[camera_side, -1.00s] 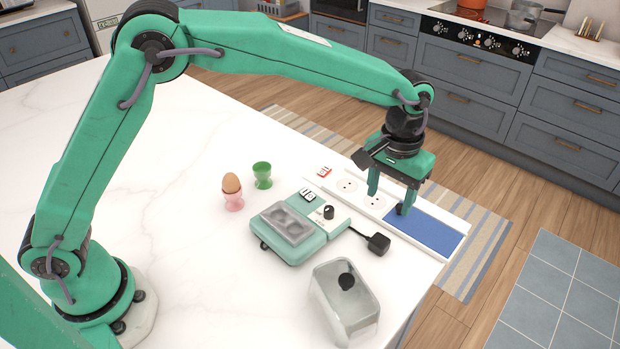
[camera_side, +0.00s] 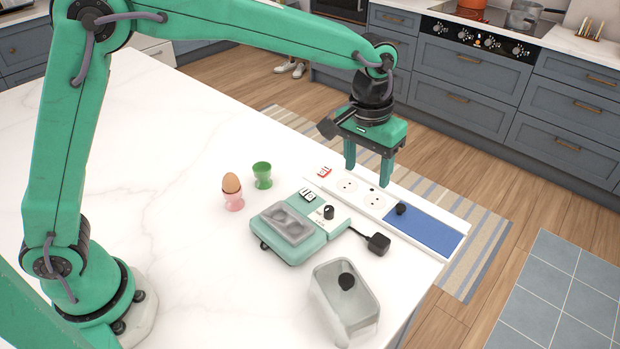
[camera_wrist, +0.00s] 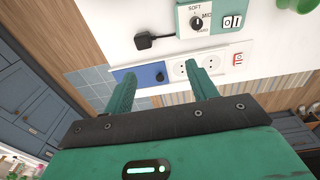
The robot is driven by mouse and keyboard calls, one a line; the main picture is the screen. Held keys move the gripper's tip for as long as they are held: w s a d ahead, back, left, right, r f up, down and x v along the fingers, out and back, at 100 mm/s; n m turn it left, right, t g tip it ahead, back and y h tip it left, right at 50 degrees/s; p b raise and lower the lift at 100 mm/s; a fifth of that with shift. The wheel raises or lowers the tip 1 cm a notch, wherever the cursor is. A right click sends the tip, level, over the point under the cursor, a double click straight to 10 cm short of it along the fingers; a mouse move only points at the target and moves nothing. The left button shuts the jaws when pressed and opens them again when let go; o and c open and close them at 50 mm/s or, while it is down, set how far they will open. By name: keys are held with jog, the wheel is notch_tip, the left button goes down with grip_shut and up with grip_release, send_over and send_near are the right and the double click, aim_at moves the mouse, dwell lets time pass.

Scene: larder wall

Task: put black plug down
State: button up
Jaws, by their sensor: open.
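The black plug (camera_side: 378,243) lies on the white counter at the end of a short black cable from the green egg cooker (camera_side: 290,232). It also shows in the wrist view (camera_wrist: 143,41). My gripper (camera_side: 368,177) is open and empty, above the white socket strip (camera_side: 346,187), up and left of the plug and apart from it. In the wrist view its two fingers (camera_wrist: 162,70) point toward the strip. A small black knob-like piece (camera_side: 401,208) sits on the strip's blue panel (camera_side: 428,232), right of my gripper.
Two round sockets (camera_side: 376,201) are on the strip, with a red-marked switch (camera_side: 324,171) at its left end. A clear container (camera_side: 336,310) with a black knob stands in front. A pink egg cup (camera_side: 234,202) with an egg and a green cup (camera_side: 262,176) stand left.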

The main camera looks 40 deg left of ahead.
jog(key=s+a+r+t, duration=0.2)
jog(key=s+a+r, duration=0.3)
jog(key=s+a, duration=0.35)
jog(key=s+a+r+t, duration=0.1)
jog(key=s+a+r, duration=0.3)
jog(key=s+a, duration=0.45)
jog(key=s+a+f+t, duration=0.1)
jog(key=s+a+f, duration=0.1)
jog(key=s+a, duration=0.3)
jog(key=shift+s+f+t, duration=0.25)
jog(key=shift+s+t, duration=0.15)
jog(key=shift+s, duration=0.25)
jog(key=shift+a, duration=0.1)
